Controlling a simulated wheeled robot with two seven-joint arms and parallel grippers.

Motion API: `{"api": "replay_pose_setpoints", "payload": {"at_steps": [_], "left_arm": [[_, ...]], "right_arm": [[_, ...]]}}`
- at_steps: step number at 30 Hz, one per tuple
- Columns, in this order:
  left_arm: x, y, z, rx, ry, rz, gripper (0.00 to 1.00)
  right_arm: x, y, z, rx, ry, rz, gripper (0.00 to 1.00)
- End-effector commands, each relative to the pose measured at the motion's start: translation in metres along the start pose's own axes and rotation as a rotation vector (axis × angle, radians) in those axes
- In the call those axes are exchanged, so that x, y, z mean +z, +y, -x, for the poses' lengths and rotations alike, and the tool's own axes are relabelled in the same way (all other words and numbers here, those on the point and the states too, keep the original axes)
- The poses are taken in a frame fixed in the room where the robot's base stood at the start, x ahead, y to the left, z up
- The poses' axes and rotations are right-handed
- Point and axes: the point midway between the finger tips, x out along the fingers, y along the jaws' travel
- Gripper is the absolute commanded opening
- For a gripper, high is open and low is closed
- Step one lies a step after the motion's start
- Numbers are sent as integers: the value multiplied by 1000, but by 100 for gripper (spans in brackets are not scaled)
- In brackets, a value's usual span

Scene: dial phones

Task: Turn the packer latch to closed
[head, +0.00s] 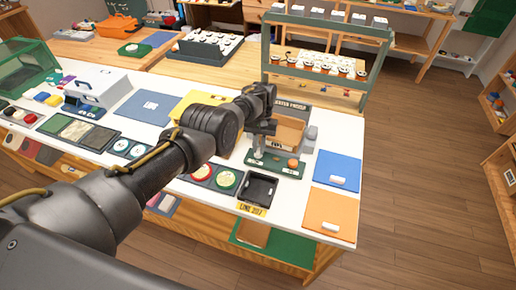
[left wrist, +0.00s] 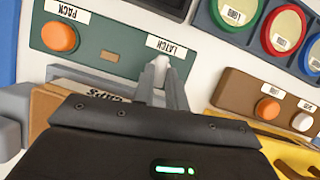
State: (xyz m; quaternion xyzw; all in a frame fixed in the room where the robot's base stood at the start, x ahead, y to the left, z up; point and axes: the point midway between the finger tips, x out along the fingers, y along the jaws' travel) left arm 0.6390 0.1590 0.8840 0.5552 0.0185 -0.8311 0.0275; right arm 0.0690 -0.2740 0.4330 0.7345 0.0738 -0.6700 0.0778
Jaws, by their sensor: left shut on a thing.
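The packer panel (head: 275,164) is a dark green plate on the white table, in front of a cardboard box (head: 289,130). It also shows in the left wrist view (left wrist: 112,62), with an orange knob (left wrist: 60,38) under a "PACK" label and a small pale latch under a "LATCH" label (left wrist: 171,46). My left gripper (left wrist: 163,72) is over the latch end of the panel, with its narrow fingers shut on the latch. The fingers hide most of the latch, so its exact angle cannot be told. In the head view my left gripper (head: 260,140) partly hides this end. My right gripper is not in view.
A black tray (head: 259,189) stands in front of the panel. Round red and green dials (head: 213,176) lie to its left. Blue (head: 338,168) and orange (head: 331,213) mats lie to the right. A green rack (head: 325,62) stands behind.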

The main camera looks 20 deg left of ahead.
Motion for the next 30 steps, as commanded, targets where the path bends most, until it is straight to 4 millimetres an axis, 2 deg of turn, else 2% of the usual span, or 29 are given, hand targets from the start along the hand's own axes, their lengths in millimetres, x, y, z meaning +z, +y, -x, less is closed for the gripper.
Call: {"api": "replay_pose_setpoints", "payload": {"at_steps": [9,26,27,30], "left_arm": [[-1,1,0,-47,2,-111,0],[0,2,1,-56,1,-137,0],[0,2,1,-56,1,-137,18],[0,2,1,-56,1,-136,31]], "right_arm": [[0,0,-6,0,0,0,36],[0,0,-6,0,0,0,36],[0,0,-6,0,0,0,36],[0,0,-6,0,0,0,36]]}}
